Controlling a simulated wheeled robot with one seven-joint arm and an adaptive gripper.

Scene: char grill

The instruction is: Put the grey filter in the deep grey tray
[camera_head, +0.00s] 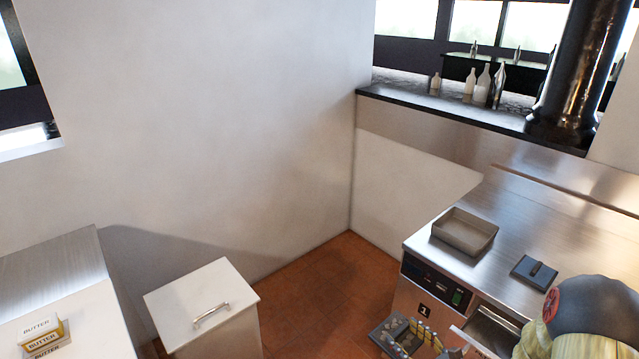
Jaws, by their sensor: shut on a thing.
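The deep grey tray (465,232) is a rectangular, empty, open tray on the steel worktop at the right. My gripper (440,343) is at the bottom edge of the view, in front of the counter and partly cut off. It is shut on a dark grey piece (390,335) with pale yellowish parts beside it. This piece may be the grey filter, but its full shape is hidden. It is below and to the left of the tray, apart from it. A flat dark grey plate with a raised handle (534,271) lies on the worktop right of the tray.
My arm's rounded link fills the lower right corner. The steel worktop (560,215) is clear behind the tray. A white bin (200,300) and a counter with butter packs (42,335) stand left. Bottles (484,85) stand on the black ledge behind.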

